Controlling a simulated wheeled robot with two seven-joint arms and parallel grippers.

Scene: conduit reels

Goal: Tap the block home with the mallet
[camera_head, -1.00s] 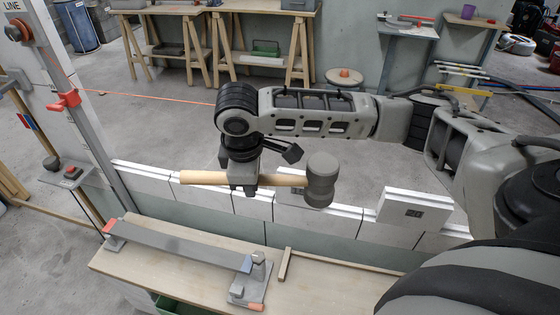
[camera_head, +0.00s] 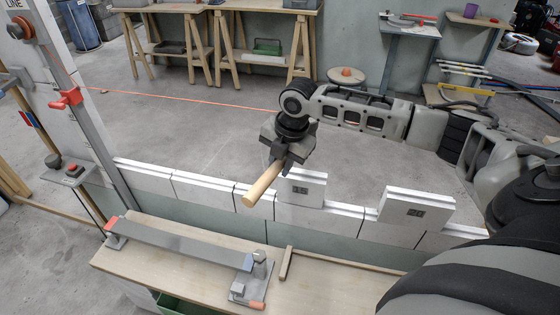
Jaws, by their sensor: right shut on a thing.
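My right gripper (camera_head: 283,152) is shut on the wooden handle of the mallet (camera_head: 263,186). The handle slants down toward the camera, its free end over the low wall. The mallet's head is mostly hidden by my gripper and wrist. A white block marked 15 (camera_head: 303,190) stands up from the wall's top course, just right of the handle. Another white block marked 20 (camera_head: 415,211) stands up further right; I cannot tell how fully either is seated. My left gripper is not in view.
The low white block wall (camera_head: 203,188) runs across the middle. In front is a wooden bench (camera_head: 190,267) with a long metal straightedge (camera_head: 180,244) and a clamp-like stand (camera_head: 253,278). An orange line (camera_head: 190,102) stretches behind the wall. A red-clamped upright post (camera_head: 68,98) stands left.

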